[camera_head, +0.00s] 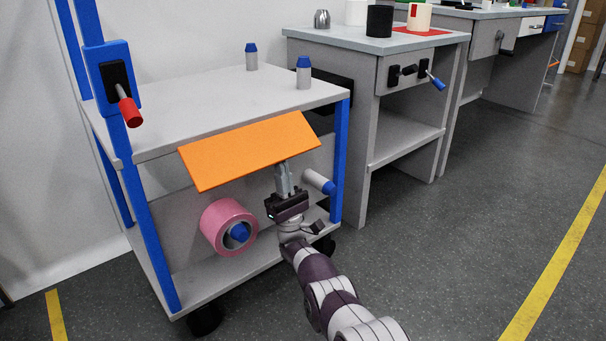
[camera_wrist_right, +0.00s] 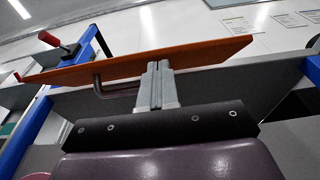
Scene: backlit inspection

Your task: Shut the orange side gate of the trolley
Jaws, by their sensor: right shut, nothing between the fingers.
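The orange side gate (camera_head: 250,150) of the trolley is a flat panel along the trolley's near side. It stands out at a slant just below the top shelf. In the right wrist view the gate (camera_wrist_right: 145,62) shows nearly edge-on, with a bent metal handle (camera_wrist_right: 112,90) on its underside. My right gripper (camera_head: 284,170) is shut and empty, its fingertips at the gate's lower right edge. In the right wrist view its fingers (camera_wrist_right: 154,75) reach up to the gate's underside; I cannot tell whether they touch. My left gripper is not in view.
The trolley's top shelf (camera_head: 220,105) carries two blue-capped grey cylinders. A pink roll (camera_head: 229,228) and another blue-tipped grey cylinder (camera_head: 319,182) are below the gate. A red-handled lever (camera_head: 129,110) is on the left blue post. A grey bench (camera_head: 375,110) stands right; the floor is clear.

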